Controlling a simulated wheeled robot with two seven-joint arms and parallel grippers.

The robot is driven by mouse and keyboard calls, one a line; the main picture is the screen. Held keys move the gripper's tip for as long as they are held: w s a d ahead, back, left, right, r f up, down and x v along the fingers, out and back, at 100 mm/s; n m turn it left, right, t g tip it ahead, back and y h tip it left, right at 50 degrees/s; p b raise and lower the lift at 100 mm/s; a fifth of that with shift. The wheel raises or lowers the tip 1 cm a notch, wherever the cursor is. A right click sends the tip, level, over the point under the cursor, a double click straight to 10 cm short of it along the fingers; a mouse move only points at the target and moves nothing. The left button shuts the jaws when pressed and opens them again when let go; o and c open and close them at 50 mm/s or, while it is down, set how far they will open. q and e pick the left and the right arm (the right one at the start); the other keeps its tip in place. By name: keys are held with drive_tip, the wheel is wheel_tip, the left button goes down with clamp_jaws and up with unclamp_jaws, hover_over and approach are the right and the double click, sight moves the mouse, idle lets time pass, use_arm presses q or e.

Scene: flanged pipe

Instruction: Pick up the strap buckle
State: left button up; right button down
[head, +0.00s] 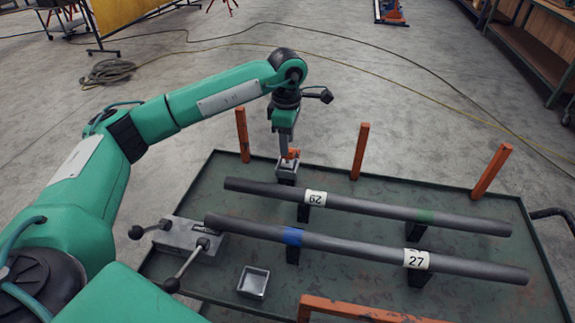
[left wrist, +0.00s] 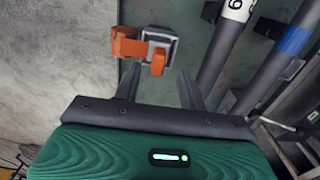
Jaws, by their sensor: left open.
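The strap buckle appears to be the small orange piece (head: 291,154) on a small grey metal block (head: 287,170) near the table's back edge. In the left wrist view an orange piece (left wrist: 158,62) shows just ahead of my fingertips, by the grey block (left wrist: 165,42). My left gripper (head: 285,143) points down close above the orange piece in the head view. It is open, with its two fingers (left wrist: 160,78) spread and nothing held between them. Whether a finger touches the piece cannot be told. My right gripper is not in view.
Two grey pipes lie across supports on the green table, the back one (head: 370,205) right of the gripper, the front one (head: 350,246) nearer. Orange posts (head: 361,150) rise along the back edge. A lever-handled grey fixture (head: 187,236) and a small square tray (head: 253,282) stand at left.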

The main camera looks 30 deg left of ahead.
sight(287, 160)
use_arm(q)
wheel_tip(287, 160, down, 5)
drive_tip(key=shift+w, duration=0.15)
clamp_jaws()
drive_tip(key=shift+r, duration=0.2)
